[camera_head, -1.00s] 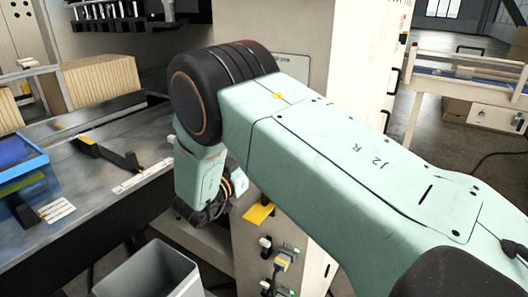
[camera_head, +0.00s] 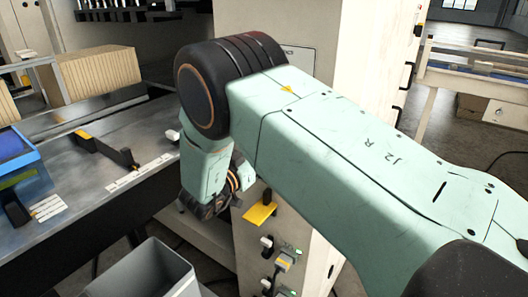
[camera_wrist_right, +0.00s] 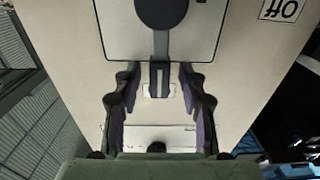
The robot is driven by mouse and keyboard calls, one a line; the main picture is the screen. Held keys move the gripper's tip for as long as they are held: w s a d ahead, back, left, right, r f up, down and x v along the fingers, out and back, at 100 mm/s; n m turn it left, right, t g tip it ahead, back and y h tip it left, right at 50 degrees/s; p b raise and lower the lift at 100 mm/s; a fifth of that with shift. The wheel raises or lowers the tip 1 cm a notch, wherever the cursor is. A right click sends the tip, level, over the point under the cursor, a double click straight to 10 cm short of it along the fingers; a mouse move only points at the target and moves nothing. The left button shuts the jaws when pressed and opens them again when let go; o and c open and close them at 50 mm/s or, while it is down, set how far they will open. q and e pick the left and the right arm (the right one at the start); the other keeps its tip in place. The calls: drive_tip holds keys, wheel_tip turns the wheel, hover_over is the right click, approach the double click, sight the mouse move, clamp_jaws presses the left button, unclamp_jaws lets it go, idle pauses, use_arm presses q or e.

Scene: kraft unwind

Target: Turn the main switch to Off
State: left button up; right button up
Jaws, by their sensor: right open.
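The main switch (camera_wrist_right: 161,12) shows in the right wrist view as a dark round hub on a pale plate. Its grey lever (camera_wrist_right: 161,48) runs down the picture and ends in a dark tip. My right gripper (camera_wrist_right: 159,78) is open, with one finger on each side of the lever's tip and a visible gap on both sides. An upside-down "Off" label (camera_wrist_right: 281,9) is at the top right. In the head view my right arm hides the switch and most of the gripper. My left gripper is not in view.
In the head view a yellow plate (camera_head: 260,214) sticks out from the pale cabinet (camera_head: 318,232), above small switches (camera_head: 283,263). A grey bin (camera_head: 150,272) stands at the bottom. A metal bench (camera_head: 65,180) with a blue box (camera_head: 18,160) is at the left.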

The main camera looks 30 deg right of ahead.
drive_tip(key=shift+s+a+r, duration=0.25)
drive_tip(key=shift+s+a, duration=0.05)
drive_tip(key=shift+c, duration=2.1)
drive_tip(key=shift+w+d+f, duration=0.15)
drive_tip(key=shift+w+f, duration=0.05)
drive_tip(key=shift+w, duration=0.05)
drive_tip(key=shift+c, duration=1.4)
clamp_jaws()
